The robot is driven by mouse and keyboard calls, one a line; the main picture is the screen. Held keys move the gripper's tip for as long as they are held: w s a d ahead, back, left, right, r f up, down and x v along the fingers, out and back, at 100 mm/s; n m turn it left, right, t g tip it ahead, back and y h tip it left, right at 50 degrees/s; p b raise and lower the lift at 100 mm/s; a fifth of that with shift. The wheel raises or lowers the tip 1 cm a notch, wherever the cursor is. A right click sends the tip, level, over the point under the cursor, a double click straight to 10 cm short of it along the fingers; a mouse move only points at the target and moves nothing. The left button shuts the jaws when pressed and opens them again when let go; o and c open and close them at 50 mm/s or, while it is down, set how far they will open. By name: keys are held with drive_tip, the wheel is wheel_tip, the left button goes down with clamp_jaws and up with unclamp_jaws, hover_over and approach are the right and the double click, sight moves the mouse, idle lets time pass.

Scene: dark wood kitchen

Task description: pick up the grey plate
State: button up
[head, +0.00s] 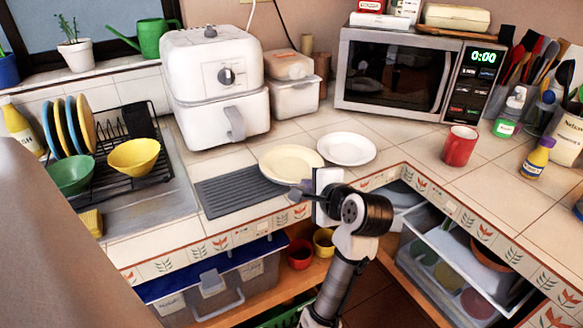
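Two plates lie on the tiled counter. A pale white-grey plate (346,149) is the nearest match to the grey plate. A cream-yellow plate (291,162) lies to its left, its left part over a dark ribbed mat. Their rims are very close; I cannot tell if they touch. My gripper (298,191) points left at the counter's front edge, just in front of the cream plate and left of and nearer than the pale plate. Its fingers are small and partly hidden by my wrist, so their opening is unclear. Nothing shows held.
The dark ribbed mat (245,190) lies left of my gripper. A dish rack (100,190) with bowls and upright plates stands further left. An air fryer (213,90) and microwave (390,80) stand behind. A red mug (460,146) is at right. Shelves below hold bins.

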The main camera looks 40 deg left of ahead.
sight(298, 183)
drive_tip(key=shift+p+x, duration=0.4)
drive_tip(key=shift+x, duration=1.85)
drive_tip(key=shift+f, duration=0.1)
clamp_jaws()
wheel_tip(298, 183, up, 20)
drive_tip(key=p, duration=0.1)
drive_tip(key=shift+p, duration=0.35)
drive_tip(key=shift+s, duration=0.1)
